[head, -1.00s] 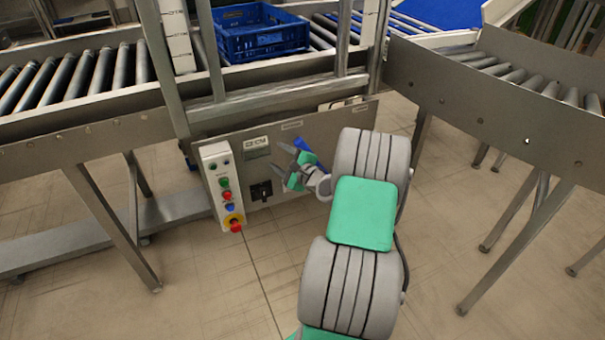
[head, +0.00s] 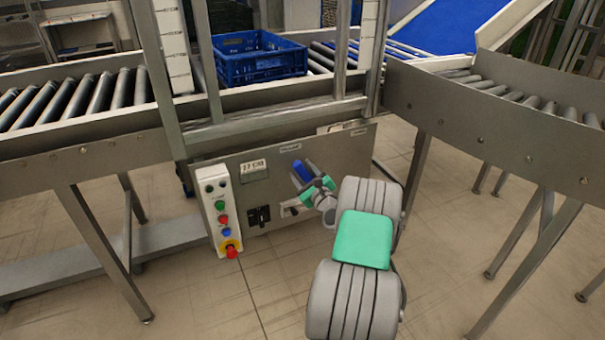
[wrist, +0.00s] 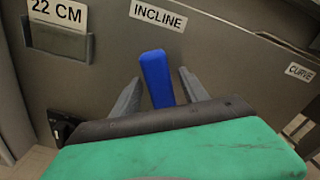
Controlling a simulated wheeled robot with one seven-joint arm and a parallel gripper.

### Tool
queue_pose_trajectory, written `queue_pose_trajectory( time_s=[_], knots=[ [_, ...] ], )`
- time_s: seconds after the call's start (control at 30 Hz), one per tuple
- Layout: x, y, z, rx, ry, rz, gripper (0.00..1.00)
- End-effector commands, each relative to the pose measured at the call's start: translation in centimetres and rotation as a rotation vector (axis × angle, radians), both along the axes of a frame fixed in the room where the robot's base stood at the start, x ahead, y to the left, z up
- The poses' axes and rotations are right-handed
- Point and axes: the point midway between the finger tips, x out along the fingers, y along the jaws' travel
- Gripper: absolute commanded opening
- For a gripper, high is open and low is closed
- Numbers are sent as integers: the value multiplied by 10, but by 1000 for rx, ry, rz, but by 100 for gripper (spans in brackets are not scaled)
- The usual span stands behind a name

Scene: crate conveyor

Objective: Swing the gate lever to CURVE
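The gate lever has a blue handle (wrist: 157,78), which points up toward the INCLINE label (wrist: 157,14) on the grey panel. The CURVE label (wrist: 299,73) is farther right on the panel. In the head view the blue handle (head: 302,171) shows at my gripper (head: 312,184), in front of the panel. In the wrist view my gripper (wrist: 160,80) is open, with one finger on each side of the handle and a visible gap on both sides. The handle's lower end is hidden behind the gripper body.
A control box (head: 219,212) with several buttons and a red knob sticks out left of the gripper. A 22 CM sign (wrist: 58,12) is on the panel. A blue crate (head: 262,60) sits on the rollers above. Conveyor legs stand on both sides.

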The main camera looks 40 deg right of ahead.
Motion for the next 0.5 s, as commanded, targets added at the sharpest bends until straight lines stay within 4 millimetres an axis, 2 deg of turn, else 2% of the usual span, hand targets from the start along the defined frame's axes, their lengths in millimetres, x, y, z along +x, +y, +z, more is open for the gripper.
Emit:
queue_pose_trajectory(
  time_s=[0.07, 0.5],
  knots=[
    [0, 0, 0, 0, 0, 0, 45],
    [0, 0, 0, -1, 1, 1, 9]
  ],
)
